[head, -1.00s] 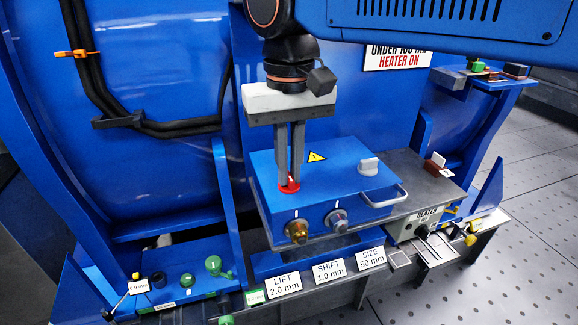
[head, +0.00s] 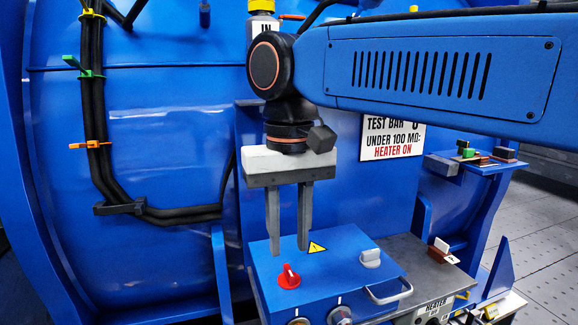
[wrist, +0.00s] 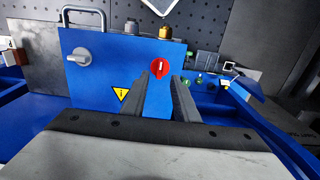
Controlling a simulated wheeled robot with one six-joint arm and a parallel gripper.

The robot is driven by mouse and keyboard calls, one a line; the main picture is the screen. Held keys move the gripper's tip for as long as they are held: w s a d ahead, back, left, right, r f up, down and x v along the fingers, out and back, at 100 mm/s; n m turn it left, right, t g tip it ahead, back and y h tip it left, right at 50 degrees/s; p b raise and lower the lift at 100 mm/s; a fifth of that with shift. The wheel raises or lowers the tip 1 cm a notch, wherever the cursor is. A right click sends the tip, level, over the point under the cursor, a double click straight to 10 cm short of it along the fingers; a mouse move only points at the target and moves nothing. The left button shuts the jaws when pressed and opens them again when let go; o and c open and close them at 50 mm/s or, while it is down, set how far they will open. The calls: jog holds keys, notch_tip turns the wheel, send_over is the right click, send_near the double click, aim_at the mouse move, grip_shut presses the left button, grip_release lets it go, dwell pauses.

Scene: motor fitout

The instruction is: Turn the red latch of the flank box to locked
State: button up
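The blue flank box (head: 330,265) stands below my gripper, with a yellow warning triangle (head: 317,247) on its top. The red latch (head: 289,280) is a round knob on the box top. Its white mark runs roughly front to back. The latch also shows clearly in the wrist view (wrist: 160,66), just beyond the fingertips, with its mark nearly upright in the picture. My gripper (head: 288,250) is open and empty. Its fingers are apart and hang above the box by the latch, without visibly holding it. I cannot read any locked marking beside the latch.
A light grey knob (head: 370,258) and a metal handle (head: 390,291) are on the box's right side. Two fittings (wrist: 165,31) stick out of its front face. A blue wall with black cables (head: 98,140) rises behind. A small side shelf (head: 485,168) holds loose parts.

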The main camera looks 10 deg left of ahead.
aim_at(289, 269)
notch_tip(289, 269, up, 12)
dwell(0.4)
jog(key=shift+r, duration=0.1)
jog(key=w+d+f+m+t, duration=0.1)
jog(key=w+d+f, duration=0.1)
jog(key=d+f, duration=0.35)
jog(key=w+d+f+m+y, duration=0.1)
jog(key=w+d+f, duration=0.15)
jog(key=d, duration=0.65)
jog(key=w+d+f+m+t, duration=0.1)
jog(key=d+f, duration=0.4)
jog(key=d, duration=0.2)
jog(key=s+d+f+m+t, duration=0.1)
jog(key=s+d+f, duration=0.2)
jog(key=d+f, duration=0.3)
jog(key=s+d+f+m+t, duration=0.1)
jog(key=s+d+f, duration=0.2)
jog(key=d+f, duration=0.3)
jog(key=s+d+f+m+h, duration=0.1)
jog(key=s+d+f, duration=0.2)
jog(key=d+f, duration=0.3)
notch_tip(289, 269, down, 4)
jog(key=shift+d+r+t, duration=0.1)
jog(key=shift+d+t, duration=0.1)
jog(key=shift+t, duration=0.2)
